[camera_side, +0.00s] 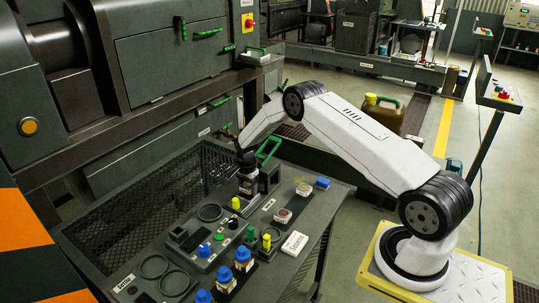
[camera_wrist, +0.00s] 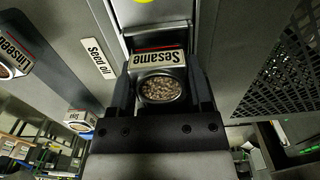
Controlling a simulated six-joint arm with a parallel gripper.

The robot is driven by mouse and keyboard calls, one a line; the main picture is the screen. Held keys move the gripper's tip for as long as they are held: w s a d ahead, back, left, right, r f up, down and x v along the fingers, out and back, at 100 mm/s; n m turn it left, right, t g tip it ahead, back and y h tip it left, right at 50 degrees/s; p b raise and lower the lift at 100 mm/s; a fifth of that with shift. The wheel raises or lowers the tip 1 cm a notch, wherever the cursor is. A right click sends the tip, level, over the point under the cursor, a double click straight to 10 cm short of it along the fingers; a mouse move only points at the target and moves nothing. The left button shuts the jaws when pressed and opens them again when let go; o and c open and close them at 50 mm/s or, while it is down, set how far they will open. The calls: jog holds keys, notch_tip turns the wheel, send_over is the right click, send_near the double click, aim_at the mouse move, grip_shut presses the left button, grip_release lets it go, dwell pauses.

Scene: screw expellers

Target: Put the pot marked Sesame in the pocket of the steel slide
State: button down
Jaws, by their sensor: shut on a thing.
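The pot marked Sesame (camera_wrist: 158,62) is between the two fingers of my gripper (camera_wrist: 162,95) in the wrist view. Its pale label and round face of seeds (camera_wrist: 160,89) show. My gripper (camera_side: 247,170) is shut on it, low over the bench in the side view. A pale steel strip (camera_wrist: 155,14), apparently part of the slide, lies just beyond the pot in the wrist view, with a yellow thing at its end. I cannot tell whether the pot sits in the pocket or is above it; the pocket is hidden.
The Linseed pot (camera_wrist: 12,58) and a Seed oil plate (camera_wrist: 100,58) are at the left in the wrist view. In the side view, blue-topped containers (camera_side: 242,258) stand at the bench's front. A green handle (camera_side: 268,150) and mesh guard (camera_side: 160,190) are close to my gripper.

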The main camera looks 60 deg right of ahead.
dwell(0.4)
grip_release()
jog(key=shift+f, duration=0.1)
jog(key=shift+r, duration=0.2)
jog(key=shift+r, duration=4.35)
